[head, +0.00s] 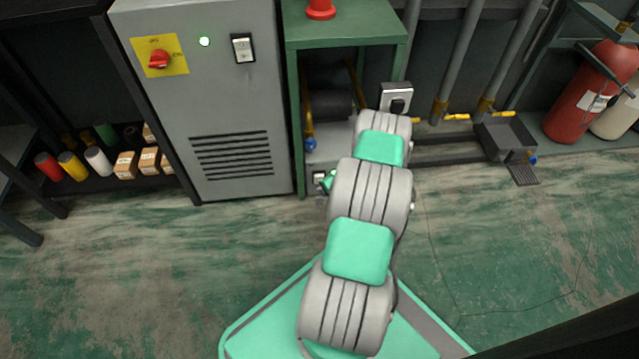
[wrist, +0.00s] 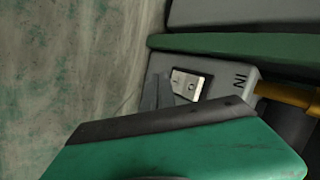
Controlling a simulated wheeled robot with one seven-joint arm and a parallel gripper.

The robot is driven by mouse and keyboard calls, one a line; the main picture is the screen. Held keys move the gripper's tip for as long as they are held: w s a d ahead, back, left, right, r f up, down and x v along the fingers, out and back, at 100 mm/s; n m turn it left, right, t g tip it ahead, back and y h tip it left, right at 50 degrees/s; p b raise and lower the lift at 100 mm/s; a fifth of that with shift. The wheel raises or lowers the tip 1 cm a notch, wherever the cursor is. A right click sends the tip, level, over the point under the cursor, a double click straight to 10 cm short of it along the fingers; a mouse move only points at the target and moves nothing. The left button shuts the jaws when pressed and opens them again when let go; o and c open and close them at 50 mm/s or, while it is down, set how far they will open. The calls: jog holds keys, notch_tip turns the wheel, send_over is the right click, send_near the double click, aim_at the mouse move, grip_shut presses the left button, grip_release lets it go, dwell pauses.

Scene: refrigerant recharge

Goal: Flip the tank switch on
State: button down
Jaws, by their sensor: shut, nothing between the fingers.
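A small pale switch (head: 319,177) sits low on the grey unit inside the green frame, near the floor. In the wrist view the switch (wrist: 188,84) is a light plate in a dark surround, on a grey face marked "IN". My gripper (wrist: 166,92) is shut and empty, its grey fingertips right beside the switch plate. I cannot tell whether they touch it. In the head view only a green bit of my gripper (head: 328,183) shows by the switch; my arm hides the rest. The switch's position is too small to read.
The green frame (head: 296,110) borders the unit. Pipes and a red cylinder (head: 590,92) stand right. Floor in front is clear.

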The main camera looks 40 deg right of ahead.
jog(key=shift+s+a+r+p, duration=0.2)
jog(key=shift+s+a+p, duration=0.45)
jog(key=shift+s, duration=0.35)
jog(key=shift+s+a+r+p, duration=0.15)
jog(key=shift+s+a+p, duration=0.35)
jog(key=shift+s+a, duration=0.4)
jog(key=shift+s+d, duration=0.1)
jog(key=shift+d, duration=0.05)
